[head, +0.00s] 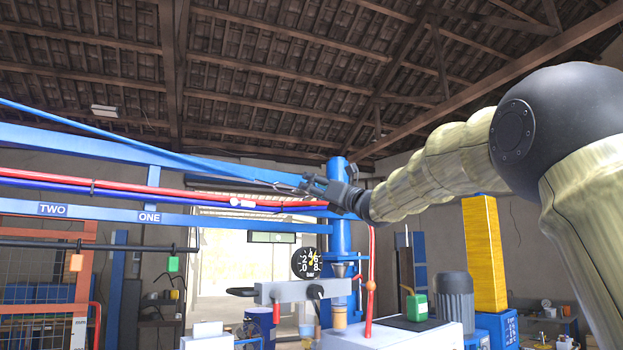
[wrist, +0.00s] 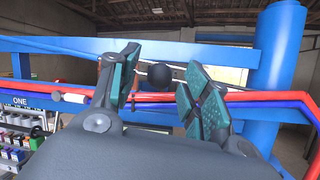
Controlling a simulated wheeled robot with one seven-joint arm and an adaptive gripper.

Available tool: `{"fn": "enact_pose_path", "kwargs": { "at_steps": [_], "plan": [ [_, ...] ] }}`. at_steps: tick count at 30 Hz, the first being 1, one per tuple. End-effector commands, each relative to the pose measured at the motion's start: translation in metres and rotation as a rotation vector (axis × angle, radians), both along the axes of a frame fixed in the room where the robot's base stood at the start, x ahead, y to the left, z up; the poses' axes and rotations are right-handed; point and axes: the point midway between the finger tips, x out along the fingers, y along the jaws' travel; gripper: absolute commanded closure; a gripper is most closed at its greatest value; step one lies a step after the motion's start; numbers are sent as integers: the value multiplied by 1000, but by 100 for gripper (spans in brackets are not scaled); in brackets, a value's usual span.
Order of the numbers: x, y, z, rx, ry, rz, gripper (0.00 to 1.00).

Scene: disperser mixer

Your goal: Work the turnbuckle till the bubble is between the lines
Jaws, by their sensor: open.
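My gripper (head: 318,187) is at the right end of a sloping blue tie rod (head: 150,139), close to the blue column (head: 340,238). A thin grey piece in the rod, which looks like the turnbuckle (head: 284,184), lies just left of the fingers. In the wrist view my gripper (wrist: 160,82) is open, its teal pads apart. A dark round knob (wrist: 159,75) shows between the pads; I cannot tell whether it is part of the turnbuckle, and no contact shows. A pale green-edged panel (head: 271,237) hangs under the beam; I cannot make out a bubble or lines on it.
A blue beam (head: 250,219) and red hose (head: 130,187) run left from the column, close below my gripper. A gauge (head: 306,263) and a grey machine head (head: 300,291) stand lower. A yellow post (head: 485,255) is at right. Space above the rod is free.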

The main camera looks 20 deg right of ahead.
Motion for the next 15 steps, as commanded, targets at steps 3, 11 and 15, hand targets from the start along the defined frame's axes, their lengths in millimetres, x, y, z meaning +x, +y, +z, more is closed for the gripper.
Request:
{"fn": "enact_pose_path", "kwargs": {
  "at_steps": [3, 11, 15],
  "plan": [
    [9, 4, 5, 0, 1, 1, 53],
    [16, 7, 6, 0, 1, -1, 53],
    [16, 8, 6, 0, 0, -1, 53]
  ]
}}
